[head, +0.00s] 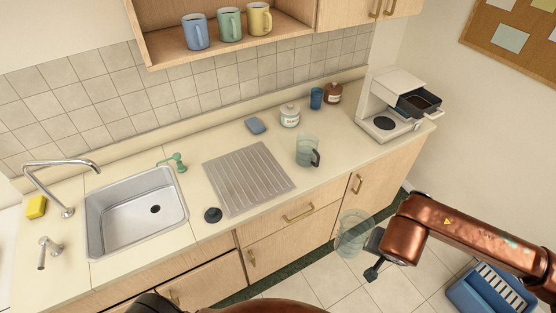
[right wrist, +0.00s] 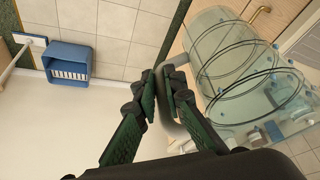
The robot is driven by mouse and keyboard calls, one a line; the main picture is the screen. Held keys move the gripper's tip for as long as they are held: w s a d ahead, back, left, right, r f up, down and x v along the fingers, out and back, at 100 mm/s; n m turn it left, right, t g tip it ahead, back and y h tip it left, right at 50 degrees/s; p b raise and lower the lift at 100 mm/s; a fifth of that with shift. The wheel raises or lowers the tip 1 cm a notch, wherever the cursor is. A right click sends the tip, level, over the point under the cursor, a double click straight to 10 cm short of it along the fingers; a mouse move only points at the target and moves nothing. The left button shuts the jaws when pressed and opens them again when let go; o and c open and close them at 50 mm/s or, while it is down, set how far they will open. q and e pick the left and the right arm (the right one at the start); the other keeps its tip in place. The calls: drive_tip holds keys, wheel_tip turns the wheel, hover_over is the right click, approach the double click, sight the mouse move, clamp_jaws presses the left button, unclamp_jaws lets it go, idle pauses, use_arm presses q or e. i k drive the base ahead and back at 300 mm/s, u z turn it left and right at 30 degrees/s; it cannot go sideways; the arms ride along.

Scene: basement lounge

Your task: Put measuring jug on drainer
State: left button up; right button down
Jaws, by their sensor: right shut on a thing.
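My right gripper (head: 376,254) is shut on the grey handle of a clear measuring jug (head: 353,232), holding it in the air in front of the counter. In the right wrist view the fingers (right wrist: 163,92) pinch the handle and the jug (right wrist: 240,65) shows large, with dark rings and blue marks. The jug looks tilted in that view. The drainer (head: 248,178) is a grey ribbed board on the counter, right of the sink, with nothing on it. A second clear jug (head: 305,150) with a dark handle stands on the counter right of the drainer. My left gripper is not in view.
A black sink plug (head: 213,215) lies at the drainer's front left, by the sink (head: 137,213). A coffee machine (head: 390,105) stands at right; a blue crate (head: 475,298) is on the floor.

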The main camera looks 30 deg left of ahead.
sight(256, 181)
drive_tip(key=u, duration=0.65)
drive_tip(key=i, duration=0.9)
drive_tip(key=u, duration=0.9)
drive_tip(key=i, duration=0.25)
drive_tip(key=u, duration=0.3)
